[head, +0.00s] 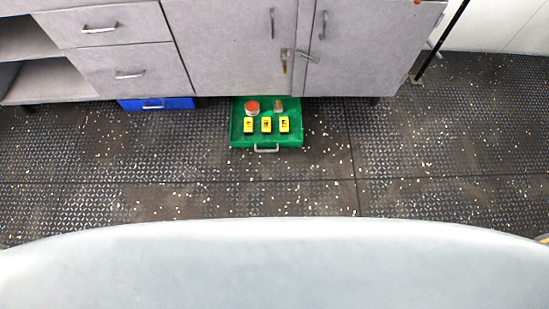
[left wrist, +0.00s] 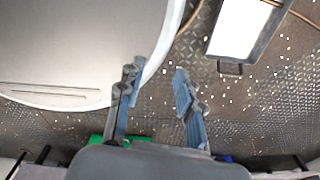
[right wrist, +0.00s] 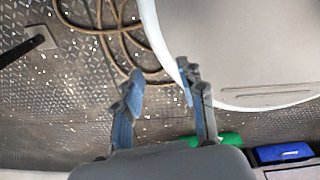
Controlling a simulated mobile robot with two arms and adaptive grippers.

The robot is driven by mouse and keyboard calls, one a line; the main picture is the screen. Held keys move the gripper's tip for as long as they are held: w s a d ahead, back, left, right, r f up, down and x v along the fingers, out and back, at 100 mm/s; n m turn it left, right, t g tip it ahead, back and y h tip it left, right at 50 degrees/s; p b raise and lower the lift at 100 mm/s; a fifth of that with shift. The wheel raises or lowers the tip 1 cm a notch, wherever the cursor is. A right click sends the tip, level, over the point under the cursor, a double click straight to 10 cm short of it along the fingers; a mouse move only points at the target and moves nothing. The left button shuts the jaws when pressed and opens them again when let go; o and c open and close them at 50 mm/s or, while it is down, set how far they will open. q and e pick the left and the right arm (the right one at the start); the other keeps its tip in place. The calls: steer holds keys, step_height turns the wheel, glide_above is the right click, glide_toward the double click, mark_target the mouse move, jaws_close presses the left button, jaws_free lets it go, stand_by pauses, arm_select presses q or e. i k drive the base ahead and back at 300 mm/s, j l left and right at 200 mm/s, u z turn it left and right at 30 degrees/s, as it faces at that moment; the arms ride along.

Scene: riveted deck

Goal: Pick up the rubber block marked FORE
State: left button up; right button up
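Three yellow-topped blocks stand in a row in a pulled-out green drawer (head: 238,139) low under the cabinet in the head view: a left block (head: 248,125), a middle block (head: 266,125) and a right block (head: 284,124). Each has a dark marking too small to read, so I cannot tell which says FORE. My left gripper (left wrist: 157,76) is open and empty in the left wrist view. My right gripper (right wrist: 160,79) is open and empty in the right wrist view. Neither gripper shows in the head view; both are well away from the drawer.
A red round thing (head: 252,107) and a small brownish thing (head: 278,105) lie behind the blocks. A blue drawer (head: 155,104) sits to the left under the grey cabinet (head: 235,50). Speckled deck in front is open. A brown hose (right wrist: 105,30) lies coiled on the floor.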

mark_target(266, 127)
steer(key=i+l+u, duration=0.15)
steer(key=u, duration=0.2)
steer(key=i+l+u, duration=0.1)
steer(key=l+u, duration=0.35)
steer(key=u, duration=0.2)
steer(key=i+l, duration=0.05)
